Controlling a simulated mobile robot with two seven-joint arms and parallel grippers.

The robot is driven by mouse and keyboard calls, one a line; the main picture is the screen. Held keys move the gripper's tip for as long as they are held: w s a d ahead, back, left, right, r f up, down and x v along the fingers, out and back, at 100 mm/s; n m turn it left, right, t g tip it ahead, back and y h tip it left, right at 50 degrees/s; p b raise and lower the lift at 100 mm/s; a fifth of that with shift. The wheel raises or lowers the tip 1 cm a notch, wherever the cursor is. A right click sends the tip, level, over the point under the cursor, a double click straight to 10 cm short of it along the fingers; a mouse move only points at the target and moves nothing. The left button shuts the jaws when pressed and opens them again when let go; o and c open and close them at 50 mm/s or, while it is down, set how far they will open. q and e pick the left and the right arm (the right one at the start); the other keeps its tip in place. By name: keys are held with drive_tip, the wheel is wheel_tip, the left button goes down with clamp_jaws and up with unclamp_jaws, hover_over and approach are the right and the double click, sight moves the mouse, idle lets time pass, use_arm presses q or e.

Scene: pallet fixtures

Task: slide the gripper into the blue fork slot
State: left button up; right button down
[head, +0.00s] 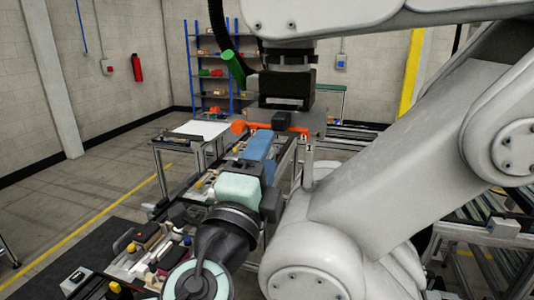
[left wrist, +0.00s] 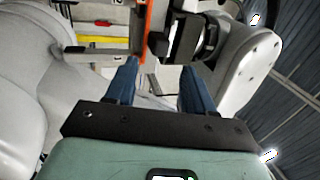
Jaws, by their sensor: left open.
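My left gripper (head: 262,140) has a pale green body and two blue fingers, and it reaches away from me in the middle of the head view. In the left wrist view the blue fingers (left wrist: 158,66) stand apart with nothing held between them. Ahead of them is an orange bar (head: 290,130), which shows as an upright strip in the left wrist view (left wrist: 140,30). A black block (head: 287,90) hangs above the bar in the head view. I cannot make out a blue fork slot apart from the blue fingers. My right gripper is not seen.
Large white arm links fill the right of the head view and crowd both sides of the wrist view. A cluttered bench (head: 150,240) lies below left. A white-topped table (head: 200,130) and blue shelves (head: 210,70) stand behind. The floor at left is clear.

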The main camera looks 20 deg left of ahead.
sight(278, 127)
use_arm(q)
drive_tip(key=p+x, duration=0.2)
drive_tip(key=x, duration=0.4)
drive_tip(key=shift+w+f, duration=0.1)
drive_tip(key=shift+w, duration=0.45)
drive_tip(key=shift+w+r, duration=0.25)
drive_tip(key=shift+r, duration=0.15)
drive_tip(key=shift+w+d, duration=0.1)
drive_tip(key=shift+w, duration=0.35)
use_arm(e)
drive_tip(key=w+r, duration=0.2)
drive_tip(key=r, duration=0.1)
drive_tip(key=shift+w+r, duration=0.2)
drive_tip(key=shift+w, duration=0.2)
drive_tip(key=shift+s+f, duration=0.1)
use_arm(q)
drive_tip(key=shift+s, duration=0.1)
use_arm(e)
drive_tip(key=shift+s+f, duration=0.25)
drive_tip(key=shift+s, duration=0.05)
